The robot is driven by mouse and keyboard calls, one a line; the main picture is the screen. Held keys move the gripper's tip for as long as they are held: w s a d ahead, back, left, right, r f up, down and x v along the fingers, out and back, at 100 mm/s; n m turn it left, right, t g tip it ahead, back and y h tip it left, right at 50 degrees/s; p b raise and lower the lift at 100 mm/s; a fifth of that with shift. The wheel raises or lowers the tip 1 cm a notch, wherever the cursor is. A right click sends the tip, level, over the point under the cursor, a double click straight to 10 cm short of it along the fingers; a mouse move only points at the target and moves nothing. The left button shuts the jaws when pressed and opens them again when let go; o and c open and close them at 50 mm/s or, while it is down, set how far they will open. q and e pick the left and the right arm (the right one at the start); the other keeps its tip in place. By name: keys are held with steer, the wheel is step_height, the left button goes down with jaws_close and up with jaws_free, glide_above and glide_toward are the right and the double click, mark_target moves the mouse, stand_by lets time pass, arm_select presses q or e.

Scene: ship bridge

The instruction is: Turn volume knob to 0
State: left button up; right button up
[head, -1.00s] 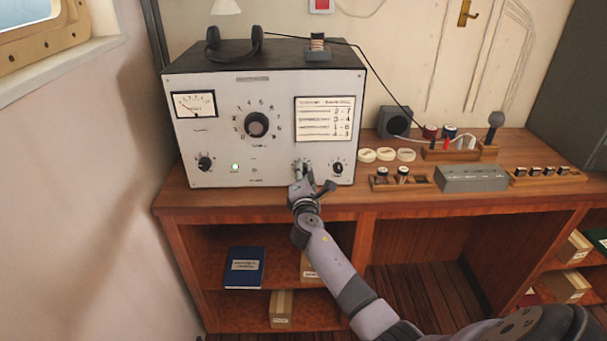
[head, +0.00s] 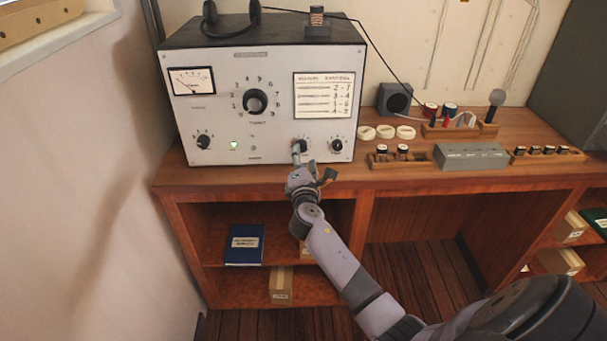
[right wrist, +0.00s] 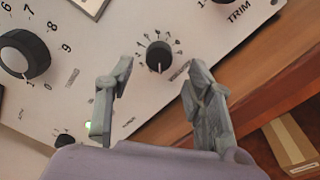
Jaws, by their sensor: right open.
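The grey radio unit (head: 225,125) stands on the wooden desk, its front panel carrying several knobs. A small black knob (head: 300,145) sits low on the right half of the panel. In the right wrist view this knob (right wrist: 159,55) lies between and beyond my fingertips, with a pale pointer line toward the bottom of the picture. Its printed label is too blurred to read surely. My right gripper (head: 309,166) is open just in front of it; its fingers (right wrist: 161,68) stand apart on both sides, with no clear contact. My left gripper is out of view.
The TRIM knob (head: 337,145) is close on the right. A large numbered dial (head: 255,101) and a green lamp (head: 234,143) are to the left. The desk edge lies below my gripper. A grey box (head: 470,155) and small parts occupy the desk's right side.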

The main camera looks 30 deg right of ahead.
steer(key=v, duration=0.8)
steer(key=shift+a, duration=0.1)
steer(key=s+a+f+m+g+y, duration=0.1)
steer(key=s+a+f+g+y, duration=0.1)
steer(key=f, duration=0.9)
steer(key=s+a+f+m+g+y, duration=0.1)
steer(key=s+a+f+g+y, duration=0.1)
steer(key=f, duration=1)
steer(key=s+a+f+m+g+y, duration=0.1)
steer(key=s+a+f+m+g, duration=0.1)
steer(key=s+f, duration=0.45)
steer(key=s+a+f+m+g+y, duration=0.15)
steer(key=s+f, duration=0.25)
steer(key=f, duration=0.5)
steer(key=s+a+f+m+g+y, duration=0.1)
steer(key=s+f, duration=0.5)
steer(key=s, duration=0.6)
steer(key=s+a+f+m+g, duration=0.2)
steer(key=s+f+m, duration=0.3)
steer(key=s, duration=0.7)
steer(key=s+a+f+m+g+y, duration=0.1)
steer(key=s+a+f+m+g, duration=0.1)
steer(key=s+f, duration=0.5)
steer(key=s+m+g, duration=0.1)
steer(key=s+g, duration=0.1)
steer(key=s, duration=0.3)
steer(key=shift+s+a+y, duration=0.2)
steer(key=shift+a+y, duration=0.15)
steer(key=shift+m, duration=0.25)
